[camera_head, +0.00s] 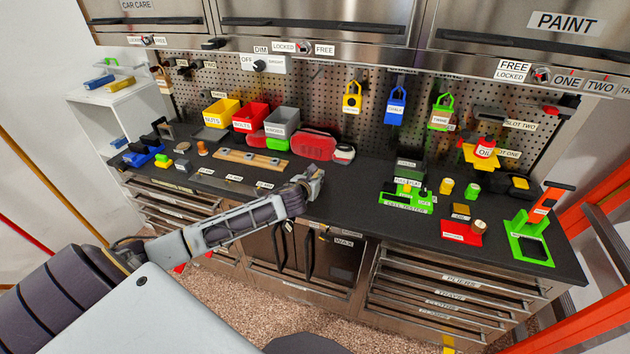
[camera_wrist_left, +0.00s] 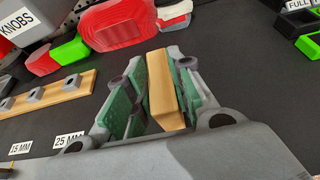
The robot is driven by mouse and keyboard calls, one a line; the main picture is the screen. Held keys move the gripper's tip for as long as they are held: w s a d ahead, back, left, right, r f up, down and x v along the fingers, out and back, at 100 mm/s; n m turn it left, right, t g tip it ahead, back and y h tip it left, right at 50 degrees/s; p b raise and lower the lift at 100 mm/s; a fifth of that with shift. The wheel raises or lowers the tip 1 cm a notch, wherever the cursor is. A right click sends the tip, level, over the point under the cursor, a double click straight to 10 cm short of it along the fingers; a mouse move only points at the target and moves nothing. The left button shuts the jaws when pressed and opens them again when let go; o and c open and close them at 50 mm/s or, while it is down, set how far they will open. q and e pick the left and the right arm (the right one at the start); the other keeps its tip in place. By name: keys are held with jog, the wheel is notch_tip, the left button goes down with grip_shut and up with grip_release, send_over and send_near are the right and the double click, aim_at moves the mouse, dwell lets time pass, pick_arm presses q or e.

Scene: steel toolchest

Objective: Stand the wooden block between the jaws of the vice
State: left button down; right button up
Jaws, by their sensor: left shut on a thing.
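My left gripper (camera_head: 312,184) is over the middle of the dark worktop, near its front edge. In the left wrist view its green-padded fingers (camera_wrist_left: 160,95) are shut on the wooden block (camera_wrist_left: 164,92), a tan slab. The block shows edge-on between the pads and tilts a little in that picture; its lower end is hidden by the gripper. I cannot make out the block in the head view. A blue item with dark upper parts (camera_head: 142,157) at the far left of the worktop may be the vice; its jaws are too small to tell. My right gripper is not in view.
A wooden strip with grey fittings (camera_head: 251,161) lies left of my gripper. A red case (camera_head: 313,146) stands behind it. Yellow, red and grey bins (camera_head: 281,123) line the back. A green charger (camera_head: 405,203) is to the right. Worktop between gripper and charger is clear.

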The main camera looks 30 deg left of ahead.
pick_arm(q)
jog(key=shift+f, duration=0.5)
jog(key=shift+f, duration=0.15)
jog(key=c, duration=1.3)
grip_release()
jog(key=shift+o, duration=0.2)
jog(key=shift+s+r, duration=0.1)
jog(key=shift+r, duration=0.1)
jog(key=v, duration=1.2)
jog(key=shift+b, duration=0.4)
jog(key=shift+o, duration=0.4)
jog(key=shift+f, duration=0.1)
